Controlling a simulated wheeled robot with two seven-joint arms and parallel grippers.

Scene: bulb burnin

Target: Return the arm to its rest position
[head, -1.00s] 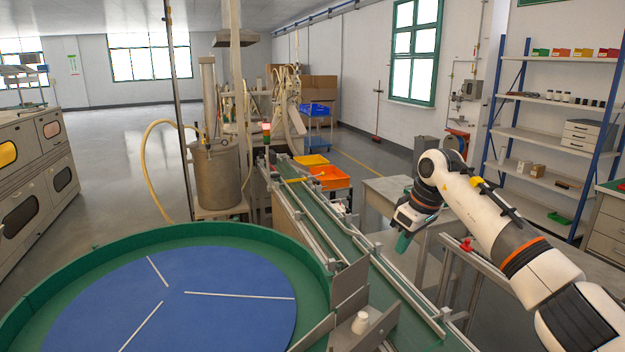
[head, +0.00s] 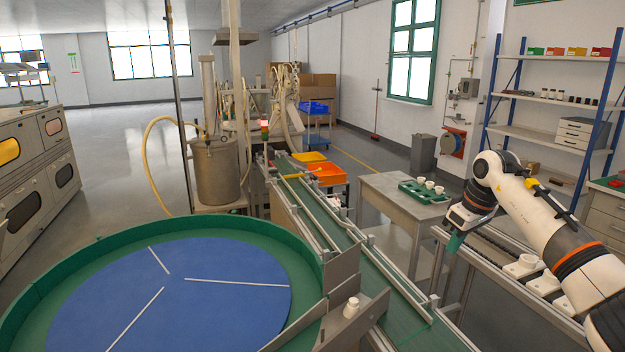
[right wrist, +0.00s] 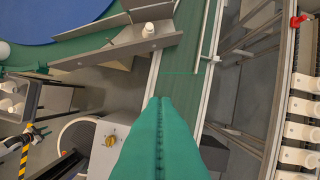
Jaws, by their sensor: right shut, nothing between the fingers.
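My right arm (head: 535,215) reaches in from the right edge, bent at the elbow. My left gripper is in neither view.
A green tray (head: 408,187) with white cups stands on a grey table. A rack with white holders (right wrist: 300,130) lies right. A white piece (head: 351,307) sits on the metal chute beside the blue turntable (head: 230,275). Blue-framed shelves (head: 545,134) stand behind my arm.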

